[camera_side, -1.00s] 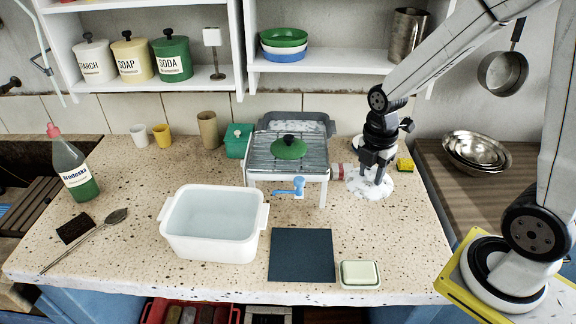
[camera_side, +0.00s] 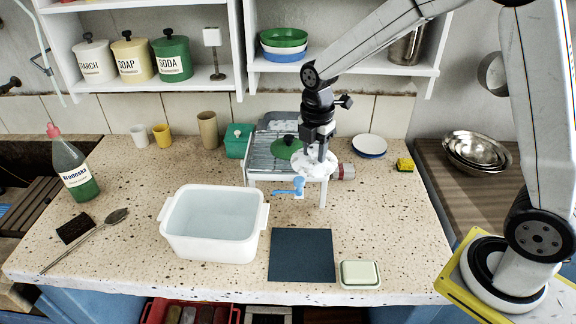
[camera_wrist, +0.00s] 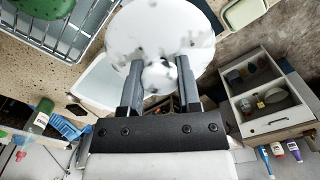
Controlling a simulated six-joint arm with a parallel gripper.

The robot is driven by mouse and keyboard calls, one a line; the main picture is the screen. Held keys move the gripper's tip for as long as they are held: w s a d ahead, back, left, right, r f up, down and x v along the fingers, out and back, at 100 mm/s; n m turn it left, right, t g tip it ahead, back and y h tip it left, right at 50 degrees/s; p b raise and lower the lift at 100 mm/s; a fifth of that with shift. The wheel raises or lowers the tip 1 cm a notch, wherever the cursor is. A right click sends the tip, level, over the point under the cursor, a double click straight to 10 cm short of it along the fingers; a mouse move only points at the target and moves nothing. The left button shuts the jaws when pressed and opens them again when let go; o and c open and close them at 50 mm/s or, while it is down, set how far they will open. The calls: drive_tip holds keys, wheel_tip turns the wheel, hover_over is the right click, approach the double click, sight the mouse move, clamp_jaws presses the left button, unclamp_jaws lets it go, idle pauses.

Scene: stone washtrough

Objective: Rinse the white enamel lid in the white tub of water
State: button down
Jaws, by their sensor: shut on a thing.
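The white enamel lid (camera_side: 313,166) has grey patches on it in the side view. My gripper (camera_side: 320,150) is shut on it and holds it raised in front of the rack's right side. In the wrist view the lid (camera_wrist: 150,28) is a white disc with dark smudges, and its round knob sits between the fingers of my gripper (camera_wrist: 159,78). The white tub (camera_side: 210,246) stands on the counter to the left of the lid, with water in it. In the wrist view part of the tub (camera_wrist: 93,88) shows behind the lid.
A dark mat (camera_side: 302,256) and a soap dish (camera_side: 359,283) lie in front. A blue-rimmed plate (camera_side: 369,146) lies right of the rack.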

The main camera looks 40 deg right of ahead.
drive_tip(key=w+a+f+n, duration=0.1)
drive_tip(key=w+a, duration=0.5)
drive_tip(key=a, duration=0.4)
drive_tip(key=w+a+n, duration=0.2)
drive_tip(key=w+a, duration=0.5)
drive_tip(key=a, duration=0.4)
wheel_tip(320, 180, down, 5)
drive_tip(key=shift+s+f, duration=0.1)
drive_tip(key=shift+f, duration=0.05)
drive_tip(key=shift+f, duration=0.15)
drive_tip(key=shift+f, duration=4.3)
drive_tip(key=shift+r, duration=0.1)
wheel_tip(320, 180, up, 7)
